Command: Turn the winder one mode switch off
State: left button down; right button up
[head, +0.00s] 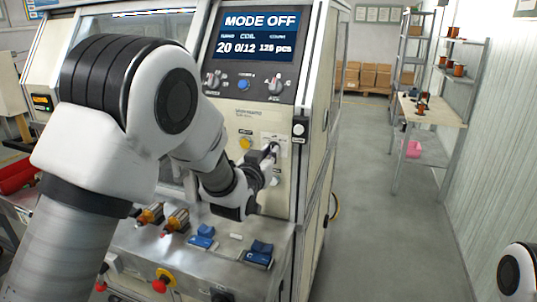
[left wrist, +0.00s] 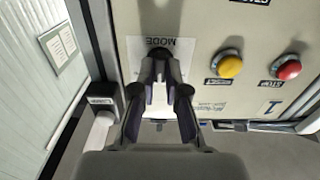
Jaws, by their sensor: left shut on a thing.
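The winder's display (head: 256,35) reads "MODE OFF" above "20 0/12 126 pcs". My left arm reaches across to the machine's front panel. My left gripper (head: 268,157) is at the panel's right side, closed around the mode switch. In the left wrist view the panel is upside down, and the left gripper (left wrist: 160,90) has its fingers on the dark mode switch (left wrist: 160,55), beside the "MODE" label. The fingers hide much of the switch, so I cannot make out its knob's angle. My right gripper is not in view.
A yellow button (left wrist: 229,65) and a red stop button (left wrist: 287,68) sit near the switch. Knobs (head: 275,86) lie under the display. A shelf table (head: 436,113) stands at right; the aisle floor is clear.

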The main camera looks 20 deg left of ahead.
pick_arm(q)
jog(key=c, duration=1.2)
grip_release()
jog(key=shift+w+r, duration=0.15)
jog(key=shift+w, duration=0.05)
jog(key=s, duration=1.1)
jog(key=shift+s+a+f, duration=0.2)
jog(key=shift+s, duration=0.15)
